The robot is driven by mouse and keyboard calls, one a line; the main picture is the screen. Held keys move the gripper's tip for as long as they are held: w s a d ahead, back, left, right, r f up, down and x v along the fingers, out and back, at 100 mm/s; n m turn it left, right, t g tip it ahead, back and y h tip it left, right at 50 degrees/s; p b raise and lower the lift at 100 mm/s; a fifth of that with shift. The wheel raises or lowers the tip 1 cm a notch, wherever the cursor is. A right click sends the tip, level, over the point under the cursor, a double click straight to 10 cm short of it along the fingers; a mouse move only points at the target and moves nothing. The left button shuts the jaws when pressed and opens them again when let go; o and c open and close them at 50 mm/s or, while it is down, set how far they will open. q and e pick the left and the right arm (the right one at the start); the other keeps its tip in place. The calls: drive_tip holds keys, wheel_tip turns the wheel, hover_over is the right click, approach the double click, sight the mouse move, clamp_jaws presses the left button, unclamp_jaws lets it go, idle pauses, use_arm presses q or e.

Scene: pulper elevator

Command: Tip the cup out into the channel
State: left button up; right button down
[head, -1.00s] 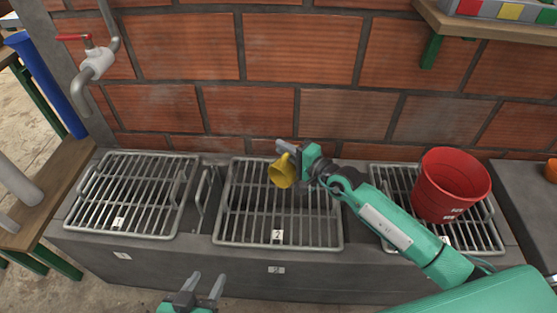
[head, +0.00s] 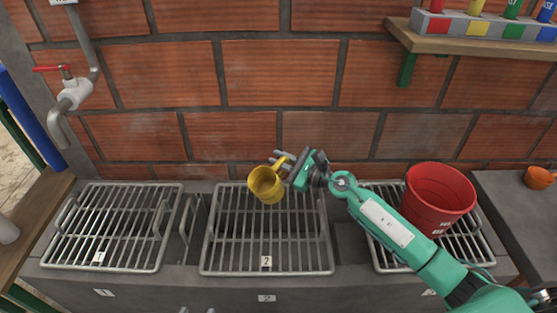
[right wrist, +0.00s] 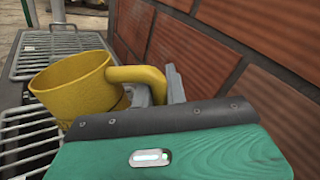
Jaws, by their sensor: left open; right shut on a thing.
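A yellow cup (head: 266,184) is held above the back of the middle grate (head: 203,250), marked 2. My right gripper (head: 283,163) is shut on the cup's handle. In the right wrist view the cup (right wrist: 75,90) has its mouth upward, leaning somewhat; I cannot tell what is inside it. The grey channel (head: 330,296) runs along the wall, with grates lying over it. My left gripper (head: 197,310) shows only its fingertips at the bottom edge of the head view, spread apart and empty.
A red bucket (head: 437,200) stands on the right grate (head: 385,262). The left grate (head: 60,266) is bare. An orange cup (head: 538,178) sits on the ledge at far right. A tap (head: 72,93) hangs at left, and a shelf (head: 480,38) juts from the brick wall (head: 280,75).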

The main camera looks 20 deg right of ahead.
drive_tip(key=r+m+p, duration=0.1)
drive_tip(key=m+p, duration=0.1)
drive_tip(key=r+m+p, duration=0.1)
drive_tip(key=m+p, duration=0.1)
drive_tip(key=m, duration=0.1)
drive_tip(key=shift+s+a+r, duration=0.1)
drive_tip(key=shift+s+a, duration=0.05)
drive_tip(key=shift+a, duration=0.05)
idle(0.4)
